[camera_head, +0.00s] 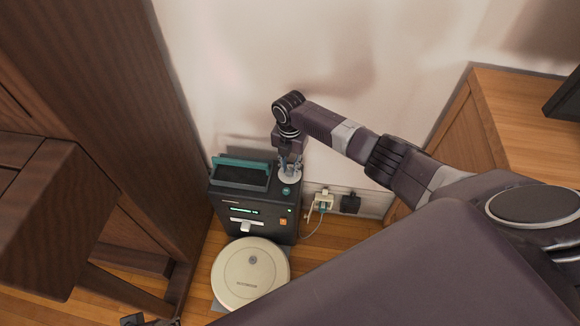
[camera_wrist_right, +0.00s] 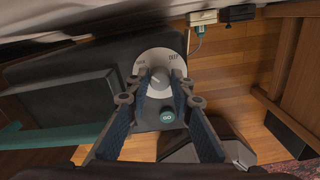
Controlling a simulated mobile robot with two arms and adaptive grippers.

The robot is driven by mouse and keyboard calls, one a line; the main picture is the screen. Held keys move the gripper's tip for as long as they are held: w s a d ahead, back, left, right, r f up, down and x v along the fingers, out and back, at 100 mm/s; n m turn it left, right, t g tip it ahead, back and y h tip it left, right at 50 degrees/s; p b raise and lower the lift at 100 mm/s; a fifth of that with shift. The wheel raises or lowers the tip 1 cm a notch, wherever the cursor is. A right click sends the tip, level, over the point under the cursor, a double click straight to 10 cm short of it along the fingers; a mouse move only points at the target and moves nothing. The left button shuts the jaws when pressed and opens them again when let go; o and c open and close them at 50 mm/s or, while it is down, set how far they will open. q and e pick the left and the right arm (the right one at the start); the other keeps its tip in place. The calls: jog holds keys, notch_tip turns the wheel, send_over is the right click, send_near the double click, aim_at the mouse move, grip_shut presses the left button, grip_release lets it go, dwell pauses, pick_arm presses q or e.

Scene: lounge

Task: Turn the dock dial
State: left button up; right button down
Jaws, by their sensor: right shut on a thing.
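The dock (camera_head: 255,214) is a dark box by the wall, with a lit display on its front. Its dial has a round pale plate (camera_head: 289,178) with lettering at its rim, on the right of the dock's top. In the right wrist view, the dial knob (camera_wrist_right: 160,79) sits between the two fingers of my right gripper (camera_wrist_right: 159,84), which is shut on it from above. My right gripper (camera_head: 290,165) also shows over the dial in the head view. A small dark part at the bottom left edge appears to be my left gripper (camera_head: 140,320), mostly cut off.
A round cream robot vacuum (camera_head: 250,274) sits at the dock's front. A teal button (camera_wrist_right: 167,116) is close to the dial. A teal-rimmed bin (camera_head: 240,174) fills the dock top's left. Wall sockets with plugs (camera_head: 322,202) are to the right. Wooden furniture (camera_head: 110,120) stands left.

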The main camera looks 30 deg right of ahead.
aim_at(290, 170)
jog(key=shift+a+n, duration=0.1)
jog(key=shift+n, duration=0.2)
jog(key=c, duration=1.7)
grip_release()
jog(key=shift+r, duration=0.1)
notch_tip(290, 170, up, 12)
jog(key=shift+f, duration=0.1)
